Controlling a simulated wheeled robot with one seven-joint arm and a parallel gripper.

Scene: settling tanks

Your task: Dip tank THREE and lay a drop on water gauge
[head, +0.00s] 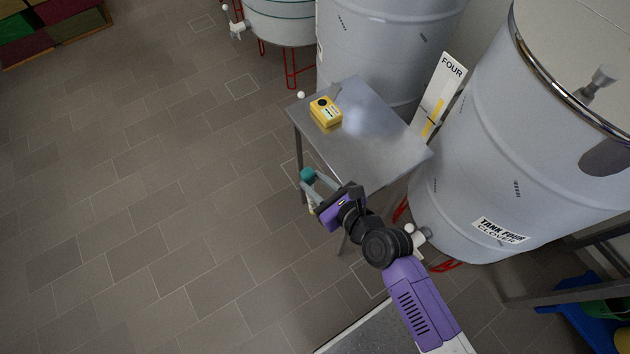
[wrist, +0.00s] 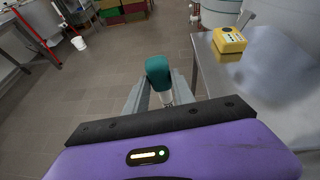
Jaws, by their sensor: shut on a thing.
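My gripper (head: 312,188) is shut on a teal-topped tool (head: 307,174), in front of the table's left side. In the wrist view the tool's teal head (wrist: 158,70) stands between the fingers, with a short pale part below it. Its lower end is mostly hidden. The yellow water gauge (head: 325,111) sits on the steel table; it also shows in the wrist view (wrist: 229,41). The gripper is apart from it. A large pale tank (head: 380,45) stands behind the table. I cannot read a THREE label on any tank.
The steel table (head: 385,150) is mostly bare. The tank labelled TANK FOUR CLOVER (head: 470,170) stands at the right, with a white FOUR board (head: 440,90) beside it. A smaller tank on red legs (head: 280,25) stands at the top. The tiled floor at left is clear.

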